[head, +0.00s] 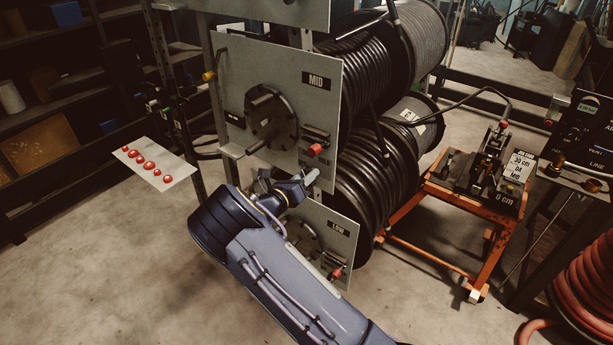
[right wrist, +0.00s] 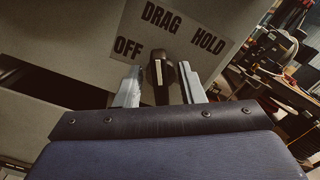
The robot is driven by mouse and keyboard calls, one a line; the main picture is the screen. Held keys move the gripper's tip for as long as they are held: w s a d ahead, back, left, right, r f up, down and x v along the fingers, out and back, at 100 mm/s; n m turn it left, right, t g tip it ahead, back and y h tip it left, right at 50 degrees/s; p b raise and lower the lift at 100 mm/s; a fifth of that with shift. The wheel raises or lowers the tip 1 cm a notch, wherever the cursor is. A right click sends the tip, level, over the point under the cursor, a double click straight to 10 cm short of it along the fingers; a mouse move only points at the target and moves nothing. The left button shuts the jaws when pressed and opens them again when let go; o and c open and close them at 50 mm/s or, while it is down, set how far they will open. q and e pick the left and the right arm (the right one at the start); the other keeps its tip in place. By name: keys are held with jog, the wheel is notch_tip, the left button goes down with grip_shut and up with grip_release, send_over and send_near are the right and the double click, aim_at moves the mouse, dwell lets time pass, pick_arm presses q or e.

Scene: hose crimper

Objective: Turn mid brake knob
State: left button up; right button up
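The mid brake knob (right wrist: 161,75) is a black knob with a pale line, seen in the right wrist view on a grey panel. A label (right wrist: 178,30) around it reads OFF, DRAG and HOLD, with DRAG above the knob. My right gripper (right wrist: 165,88) is open, with one finger on each side of the knob and a visible gap on both sides. In the head view my right gripper (head: 289,180) is at the lower edge of the MID panel (head: 245,65), and the knob is hidden there. My left gripper is not in view.
The MID panel carries a black round hub (head: 271,118) and a red-tipped lever (head: 315,150). The LOW panel (head: 345,225) is just below my right gripper. Hose reels (head: 375,190) stand behind the panels. An orange cart (head: 440,215) stands to the right.

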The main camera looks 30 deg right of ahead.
jog(key=b+v, duration=0.1)
jog(key=v, duration=0.6)
jog(key=shift+a+b, duration=0.2)
jog(key=shift+b, duration=0.1)
jog(key=s+d+f+m+g+y, duration=0.1)
jog(key=s+d+m+g+y, duration=0.1)
jog(key=s+m+g+y, duration=0.45)
jog(key=s+d+m+g+y, duration=0.1)
jog(key=s+d+m+y, duration=0.2)
jog(key=s+m, duration=0.75)
jog(key=s+a+r+m+t+y, duration=0.3)
jog(key=s+a+r+m+y, duration=0.1)
jog(key=s, duration=0.5)
jog(key=s+a+r+m+t+y, duration=0.3)
jog(key=s+a+r+m+y, duration=0.2)
jog(key=s+a+m+y, duration=0.2)
jog(key=s+a+m, duration=0.2)
jog(key=a, duration=0.2)
jog(key=shift+s+r, duration=0.2)
jog(key=shift+r, duration=0.1)
jog(key=shift+a, duration=0.1)
